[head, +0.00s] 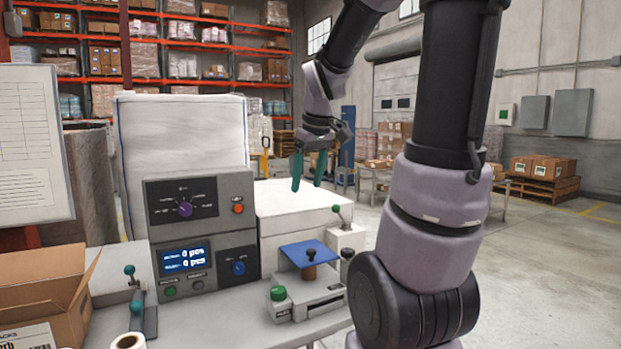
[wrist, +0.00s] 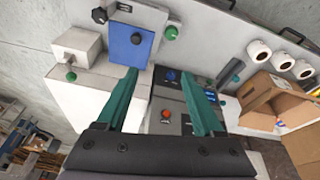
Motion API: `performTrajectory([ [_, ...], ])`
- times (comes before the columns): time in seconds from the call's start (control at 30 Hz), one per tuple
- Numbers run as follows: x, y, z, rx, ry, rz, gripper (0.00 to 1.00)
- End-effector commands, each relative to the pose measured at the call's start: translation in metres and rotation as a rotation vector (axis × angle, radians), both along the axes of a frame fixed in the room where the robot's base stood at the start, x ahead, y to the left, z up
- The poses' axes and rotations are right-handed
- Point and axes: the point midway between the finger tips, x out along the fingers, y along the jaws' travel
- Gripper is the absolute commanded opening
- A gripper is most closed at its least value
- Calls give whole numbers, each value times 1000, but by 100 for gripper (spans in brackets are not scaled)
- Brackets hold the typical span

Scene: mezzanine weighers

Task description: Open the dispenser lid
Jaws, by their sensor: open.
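A blue plate with a dark knob (head: 322,261), which looks like the dispenser lid, lies over a small light-grey unit (head: 318,298) on the bench. It lies flat or nearly so. The blue plate also shows at the top of the wrist view (wrist: 124,52), beyond the fingertips. My gripper (head: 307,186) has two teal fingers, spread apart with nothing between them. In the head view it hangs above the white box (head: 290,200), higher than the blue plate and apart from it. The open fingers also show in the wrist view (wrist: 160,74).
A grey control unit with a lit display (head: 186,258) stands left of the plate. A green-capped button (head: 278,293) and a green-knobbed lever (head: 338,211) are close to it. An open cardboard box (head: 50,295) and a paper roll (head: 128,341) are at the left.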

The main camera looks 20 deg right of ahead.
Motion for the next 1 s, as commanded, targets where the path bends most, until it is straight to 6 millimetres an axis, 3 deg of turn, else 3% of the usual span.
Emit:
performTrajectory([
  [0.73, -10, 7, 8, 21, -27, -51, 69],
  [0.87, -27, 17, 21, 64, -73, -128, 69],
  [1.0, -61, 36, 39, 172, -155, -282, 69],
])
